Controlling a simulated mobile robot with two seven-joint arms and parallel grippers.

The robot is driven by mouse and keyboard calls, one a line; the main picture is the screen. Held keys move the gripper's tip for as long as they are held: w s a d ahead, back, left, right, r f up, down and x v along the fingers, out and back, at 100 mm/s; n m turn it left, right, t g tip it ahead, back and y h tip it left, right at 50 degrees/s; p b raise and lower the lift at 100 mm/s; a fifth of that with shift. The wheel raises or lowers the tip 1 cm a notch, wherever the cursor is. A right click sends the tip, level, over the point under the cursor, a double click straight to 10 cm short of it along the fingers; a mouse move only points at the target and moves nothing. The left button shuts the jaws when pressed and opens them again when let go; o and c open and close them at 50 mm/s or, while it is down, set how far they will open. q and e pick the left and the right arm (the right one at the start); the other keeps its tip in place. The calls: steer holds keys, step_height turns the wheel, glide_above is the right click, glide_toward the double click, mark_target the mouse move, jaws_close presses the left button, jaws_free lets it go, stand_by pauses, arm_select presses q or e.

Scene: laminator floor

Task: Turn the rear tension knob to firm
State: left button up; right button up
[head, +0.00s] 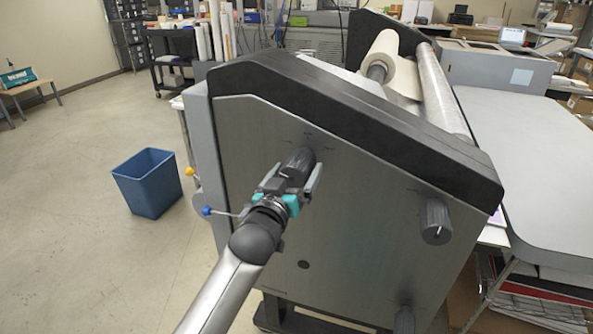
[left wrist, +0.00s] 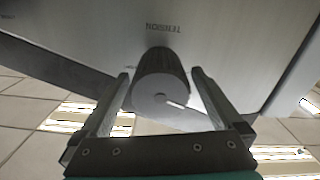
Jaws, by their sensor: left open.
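The rear tension knob (head: 299,160) is a dark ribbed cylinder on the grey side panel (head: 345,215) of the laminator. In the left wrist view the knob (left wrist: 160,80) has a white mark on its end face, pointing to the lower right. The word TENSION stands upside down on the panel beyond it. My left gripper (head: 294,178) is open, with one finger on each side of the knob. The left wrist view shows gaps between the fingers (left wrist: 160,85) and the knob. In the head view the gripper partly hides the knob. My right gripper is not in view.
A second dark knob (head: 435,220) is on the panel to the right, and another (head: 404,320) is low down. Small levers with yellow (head: 190,171) and blue (head: 207,211) ends stick out at the left edge. A blue bin (head: 148,185) stands on open floor.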

arm_select(q)
steer(key=shift+w+d, duration=0.1)
steer(key=shift+w, duration=0.15)
steer(key=c, duration=1.3)
